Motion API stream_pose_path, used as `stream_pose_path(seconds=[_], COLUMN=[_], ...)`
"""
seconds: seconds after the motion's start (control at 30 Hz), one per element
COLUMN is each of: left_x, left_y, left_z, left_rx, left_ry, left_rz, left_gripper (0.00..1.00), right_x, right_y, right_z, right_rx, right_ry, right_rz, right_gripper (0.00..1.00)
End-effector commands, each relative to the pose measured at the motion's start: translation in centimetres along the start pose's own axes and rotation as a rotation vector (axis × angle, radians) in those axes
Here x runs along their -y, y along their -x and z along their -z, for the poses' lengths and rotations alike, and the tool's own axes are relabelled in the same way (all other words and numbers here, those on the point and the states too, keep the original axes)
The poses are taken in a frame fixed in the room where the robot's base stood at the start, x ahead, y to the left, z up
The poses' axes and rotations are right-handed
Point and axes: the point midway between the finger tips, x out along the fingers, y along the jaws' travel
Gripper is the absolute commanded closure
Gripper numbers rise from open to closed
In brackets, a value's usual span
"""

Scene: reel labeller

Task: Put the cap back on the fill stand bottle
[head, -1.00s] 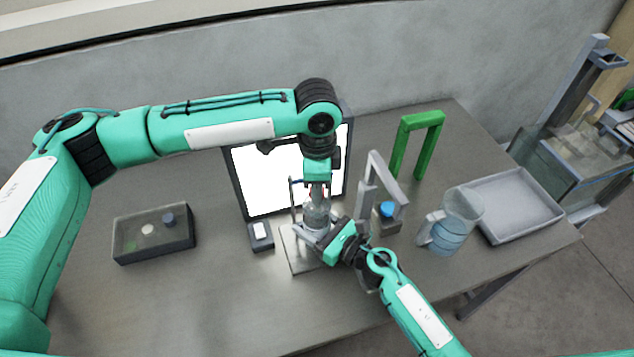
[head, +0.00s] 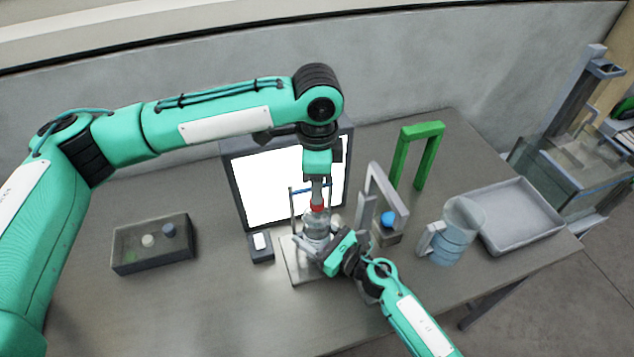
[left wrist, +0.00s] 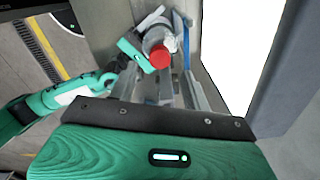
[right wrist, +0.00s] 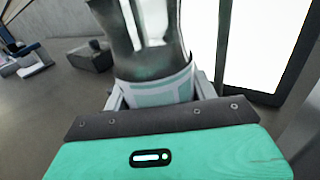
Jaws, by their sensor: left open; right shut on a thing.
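The clear fill stand bottle (head: 318,227) stands upright on the pale plate of the fill stand (head: 297,270). The red cap (head: 317,208) is at the top of the bottle; it also shows in the left wrist view (left wrist: 160,57). I cannot tell how tightly it sits. My left gripper (head: 317,195) is open, pointing down just above the cap. My right gripper (head: 330,251) is shut on the bottle from the front right, low on its body. The bottle fills the space between its fingers in the right wrist view (right wrist: 152,78).
A bright screen (head: 265,185) stands behind. A grey frame (head: 393,195) with a blue-topped block (head: 388,219), a green arch (head: 420,130), a jug (head: 455,235) and a grey tray (head: 520,215) are right. A dark open box (head: 150,258) is left. The front left table is clear.

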Motion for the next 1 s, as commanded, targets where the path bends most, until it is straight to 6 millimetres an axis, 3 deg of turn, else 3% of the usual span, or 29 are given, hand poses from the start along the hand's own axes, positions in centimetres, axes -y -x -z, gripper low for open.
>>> stream_pose_path(seconds=[0.27, 0.7, 1.0], left_x=[0.0, 0.0, 0.0], left_y=[0.5, 3.1, 3.5], left_z=[0.0, 0.0, 0.0], left_rx=[-0.001, -0.001, 0.0], left_ry=[0.089, 0.616, 0.713], left_rz=[0.001, 0.001, 0.0], left_gripper=[0.55, 0.55, 0.55], right_x=[0.0, 0.0, 0.0], right_y=[0.0, 0.0, 0.0], right_z=[0.0, 0.0, 0.0], right_rx=[0.001, 0.001, 0.001], right_ry=[0.0, 0.0, 0.0], right_rz=[0.0, 0.0, 0.0], right_gripper=[1.0, 1.0, 1.0])
